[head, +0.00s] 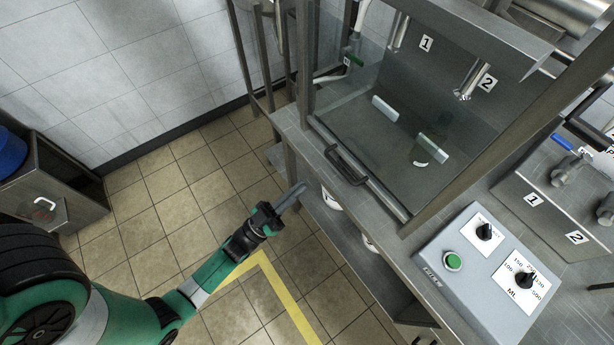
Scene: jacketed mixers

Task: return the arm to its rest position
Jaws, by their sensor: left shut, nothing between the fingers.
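My left arm, green and grey, comes in from the lower left of the head view. Its gripper (289,196) is shut and empty. In the picture it lies just left of the steel bench's front edge, over the tiled floor. It appears apart from the bench, though the exact gap is hard to judge. My right gripper is not in view.
A steel bench (392,238) carries a glass-fronted cabinet with a dark handle (346,165). A control box (449,281) with a green button and two knobs sits to its right. A cabinet (62,190) stands far left. Open floor (150,205) lies between.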

